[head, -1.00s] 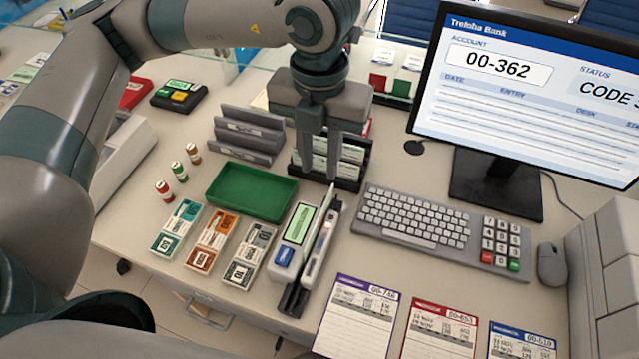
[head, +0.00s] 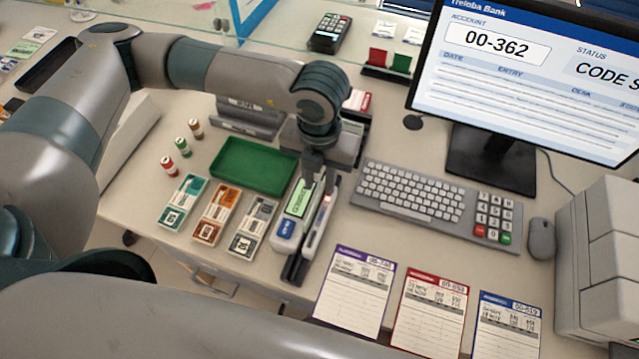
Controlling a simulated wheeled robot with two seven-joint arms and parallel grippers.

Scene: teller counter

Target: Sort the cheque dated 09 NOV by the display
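My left gripper (head: 321,176) points down over the far end of the slotted reader (head: 291,241), which has a green screen and a small red light. Its fingers are small and partly merged with the reader; whether it holds a cheque cannot be told. The cheque rack behind is mostly hidden by my wrist, and no date 09 NOV can be read. The display (head: 530,75) shows account 00-362 and a status beginning "CODE S", cut off by the picture edge. My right gripper is not in view.
A green tray (head: 255,187), a grey rack (head: 240,128), several stamps and banknote stacks lie left of the reader. The keyboard (head: 410,196) and mouse (head: 541,238) are right. Account cards (head: 356,295) lie in front. A grey machine (head: 600,270) stands far right.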

